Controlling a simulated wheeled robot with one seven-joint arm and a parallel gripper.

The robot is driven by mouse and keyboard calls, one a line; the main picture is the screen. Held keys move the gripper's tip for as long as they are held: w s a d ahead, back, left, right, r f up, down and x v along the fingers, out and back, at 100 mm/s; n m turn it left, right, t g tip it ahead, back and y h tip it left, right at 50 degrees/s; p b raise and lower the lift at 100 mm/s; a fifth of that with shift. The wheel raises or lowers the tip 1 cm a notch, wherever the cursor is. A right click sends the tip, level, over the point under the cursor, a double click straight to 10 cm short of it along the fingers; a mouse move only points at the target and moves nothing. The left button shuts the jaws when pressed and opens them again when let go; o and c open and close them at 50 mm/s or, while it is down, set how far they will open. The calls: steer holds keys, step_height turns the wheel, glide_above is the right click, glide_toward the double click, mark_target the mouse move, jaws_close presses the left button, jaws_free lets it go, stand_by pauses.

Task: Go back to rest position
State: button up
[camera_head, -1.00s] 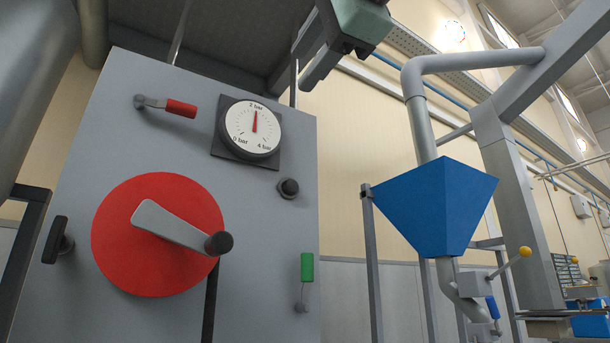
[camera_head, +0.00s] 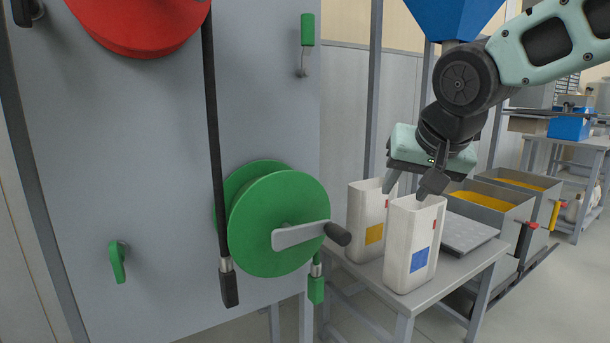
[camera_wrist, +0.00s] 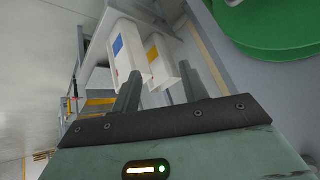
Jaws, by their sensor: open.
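My gripper (camera_head: 408,190) is open and hangs above two white containers on a small grey table. In the head view its fingers point down near the container tops; I cannot tell whether they touch. The container with a blue square (camera_head: 413,245) stands in front. The container with a yellow square (camera_head: 371,220) stands behind it to the left. In the wrist view my gripper (camera_wrist: 160,90) shows two spread fingers with nothing held between them. The blue-marked container (camera_wrist: 122,50) and the yellow-marked container (camera_wrist: 158,55) lie beyond the fingers.
The grey cabinet (camera_head: 130,180) at left carries a green crank wheel (camera_head: 262,222) with a protruding handle (camera_head: 337,233), beside the table (camera_head: 400,302). Grey bins with yellow contents (camera_head: 490,203) stand at right. A blue hopper (camera_head: 450,15) is above. Floor is open at the lower right.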

steer(key=s+d+f+n+g+h, duration=0.1)
steer(key=s+d+f+g, duration=0.1)
steer(key=s+d+f, duration=0.7)
steer(key=s+d+f+n+g, duration=0.1)
steer(key=s+d+f+g, duration=0.35)
steer(key=f, duration=0.75)
steer(key=s+a+r+n, duration=0.3)
steer(key=s+a+n, duration=0.4)
steer(key=s+a, duration=0.8)
step_height(320, 180, up, 32)
steer(key=w+p, duration=0.1)
steer(key=p, duration=3.1)
steer(key=shift+w+a+g+p, duration=0.3)
steer(key=shift+w+a+g, duration=0.1)
steer(key=shift+a+g, duration=0.05)
